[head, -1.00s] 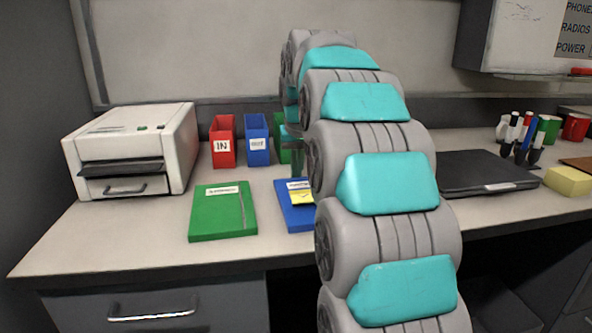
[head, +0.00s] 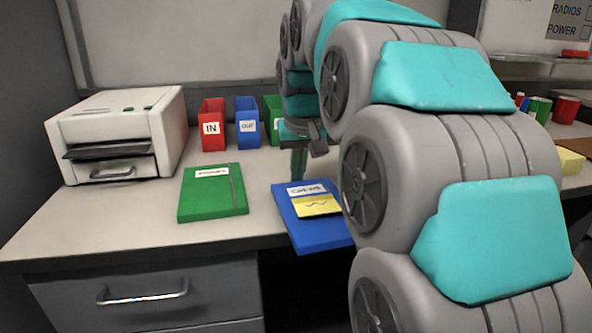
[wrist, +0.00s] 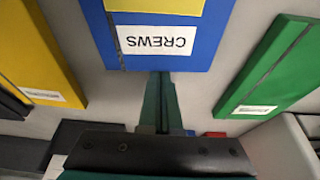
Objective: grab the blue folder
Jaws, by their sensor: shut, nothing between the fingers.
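The blue folder (head: 322,233) lies flat on the desk with its front end sticking out past the front edge. It has a white CREWS label and a yellow note. In the wrist view the blue folder (wrist: 182,57) fills the top middle, label upside down. My gripper (head: 298,176) points down at the folder's far, labelled edge. Its fingers (wrist: 161,80) are shut with nothing between them, and their tips meet that edge in the picture; I cannot tell if they touch it. My arm hides the folder's right side in the head view.
A green folder (head: 212,205) lies to the left, and a yellow folder (wrist: 40,50) shows in the wrist view. Red (head: 212,110), blue (head: 247,108) and green (head: 271,106) bins stand behind. A printer (head: 118,125) is at the left. The desk front left is clear.

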